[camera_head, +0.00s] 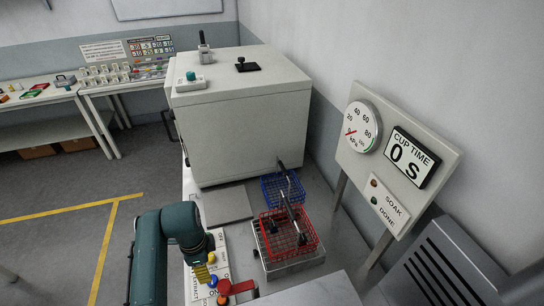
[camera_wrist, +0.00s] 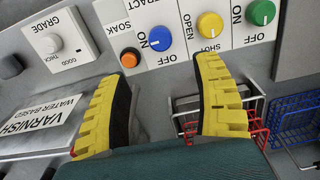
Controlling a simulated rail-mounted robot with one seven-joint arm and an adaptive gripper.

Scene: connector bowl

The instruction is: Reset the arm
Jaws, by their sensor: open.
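My arm is dark teal and bends over the control panel in the head view. My gripper (camera_head: 206,273) points down there, its yellow fingers partly hidden by the arm and blending with the coloured knobs. In the wrist view my gripper (camera_wrist: 162,70) shows two ridged yellow fingers spread wide with nothing between them. Beyond the fingertips lies the white control panel (camera_wrist: 187,58) with a blue knob (camera_wrist: 160,38), a yellow knob (camera_wrist: 210,25), a green knob (camera_wrist: 261,12) and an orange button (camera_wrist: 129,58).
A red wire basket (camera_head: 290,240) and a blue wire basket (camera_head: 283,187) stand right of my gripper. A large grey cabinet (camera_head: 240,125) stands behind. A gauge and timer board (camera_head: 395,160) is at the right. A varnish label (camera_wrist: 42,115) lies left of the fingers. Open floor lies left.

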